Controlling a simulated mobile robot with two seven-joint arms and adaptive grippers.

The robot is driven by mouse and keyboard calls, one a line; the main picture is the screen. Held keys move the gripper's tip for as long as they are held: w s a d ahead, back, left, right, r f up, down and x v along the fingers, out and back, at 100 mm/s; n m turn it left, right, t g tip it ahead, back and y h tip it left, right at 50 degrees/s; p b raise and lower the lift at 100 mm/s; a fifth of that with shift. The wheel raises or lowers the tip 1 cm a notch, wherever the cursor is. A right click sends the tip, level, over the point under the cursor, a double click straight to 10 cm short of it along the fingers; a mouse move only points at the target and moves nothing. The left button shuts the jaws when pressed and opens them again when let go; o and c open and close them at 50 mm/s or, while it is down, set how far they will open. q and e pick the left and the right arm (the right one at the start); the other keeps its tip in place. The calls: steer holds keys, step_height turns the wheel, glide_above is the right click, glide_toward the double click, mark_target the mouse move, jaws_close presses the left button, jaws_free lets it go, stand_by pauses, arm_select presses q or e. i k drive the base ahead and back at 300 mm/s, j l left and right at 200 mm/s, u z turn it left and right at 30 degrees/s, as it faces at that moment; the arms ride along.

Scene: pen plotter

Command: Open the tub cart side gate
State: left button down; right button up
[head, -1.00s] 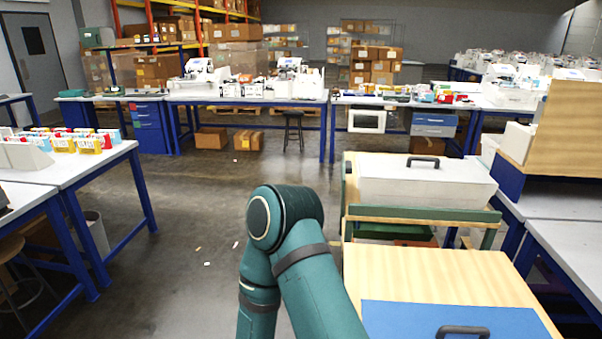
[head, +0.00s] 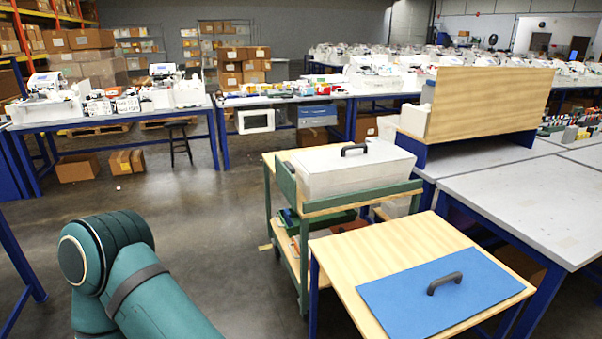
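A cart with a green frame stands right of centre, with a wooden lower shelf. On its top sits a pale grey tub (head: 352,172) with a black handle on its lid. A green side panel (head: 285,183) stands upright along the tub's left end; I cannot tell whether it is the gate or how it is fastened. A green tray (head: 322,222) sits on a lower level of the cart. A teal arm link of mine fills the lower left, apart from the cart. Neither of my grippers shows.
In front of the cart stands a small wooden-topped table (head: 350,270) with a blue panel (head: 440,292) bearing a black handle. A grey workbench (head: 540,205) with a wooden board is at the right. Open floor (head: 210,215) lies left of the cart.

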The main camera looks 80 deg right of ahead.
mark_target(285, 179)
steer(key=i+l+z, duration=0.1)
steer(key=i+z, duration=0.15)
steer(key=z, duration=0.2)
steer(key=i+z, duration=0.3)
steer(key=z, duration=0.15)
steer(key=i+z, duration=0.3)
steer(key=z, duration=0.15)
steer(key=i+z, duration=0.3)
steer(key=z, duration=0.15)
steer(key=i+z, duration=0.25)
steer(key=z, duration=0.2)
steer(key=i+j+z, duration=0.2)
steer(key=z, duration=0.2)
steer(key=i, duration=0.1)
